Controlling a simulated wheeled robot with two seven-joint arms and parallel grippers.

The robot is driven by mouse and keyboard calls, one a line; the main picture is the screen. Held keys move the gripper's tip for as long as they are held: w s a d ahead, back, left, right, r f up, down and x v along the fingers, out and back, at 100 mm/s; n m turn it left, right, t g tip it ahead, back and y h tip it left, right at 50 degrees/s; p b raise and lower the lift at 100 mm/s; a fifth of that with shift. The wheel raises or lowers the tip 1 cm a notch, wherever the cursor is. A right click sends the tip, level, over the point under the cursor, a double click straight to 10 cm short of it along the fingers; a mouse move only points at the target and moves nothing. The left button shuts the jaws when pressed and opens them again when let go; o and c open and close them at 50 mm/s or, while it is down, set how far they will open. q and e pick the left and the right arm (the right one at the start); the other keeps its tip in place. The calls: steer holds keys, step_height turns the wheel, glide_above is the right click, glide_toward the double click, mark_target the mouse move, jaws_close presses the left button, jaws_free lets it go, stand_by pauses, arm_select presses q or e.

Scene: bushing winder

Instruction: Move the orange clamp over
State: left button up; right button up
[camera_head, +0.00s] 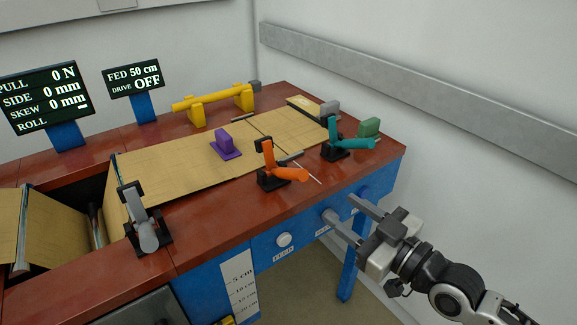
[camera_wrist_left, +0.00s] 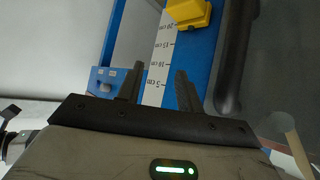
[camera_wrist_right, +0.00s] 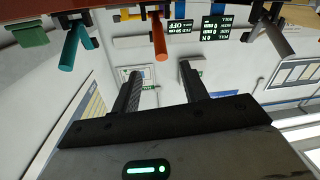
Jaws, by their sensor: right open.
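The orange clamp (camera_head: 288,173) stands on the red bench top near its front edge, its black base beside the tan sheet and its orange handle pointing right. It also shows in the right wrist view (camera_wrist_right: 160,47), beyond the fingertips. My right gripper (camera_head: 339,205) is open and empty, in front of the bench's blue front and below the top, to the right of the orange clamp and apart from it. My left gripper (camera_wrist_left: 160,71) shows only in the left wrist view, open and empty, facing the white scale strip (camera_wrist_left: 160,60).
A teal clamp (camera_head: 352,143) stands right of the orange one, a grey clamp (camera_head: 147,232) to its left. A purple block (camera_head: 226,147) sits on the tan sheet (camera_head: 180,160). A green block (camera_head: 369,127) is at the right end. A white knob (camera_head: 284,240) projects from the blue front.

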mark_target(289, 170)
steer(key=p+x, duration=0.1)
steer(key=x, duration=1.5)
steer(key=shift+d+r, duration=0.1)
jaws_close()
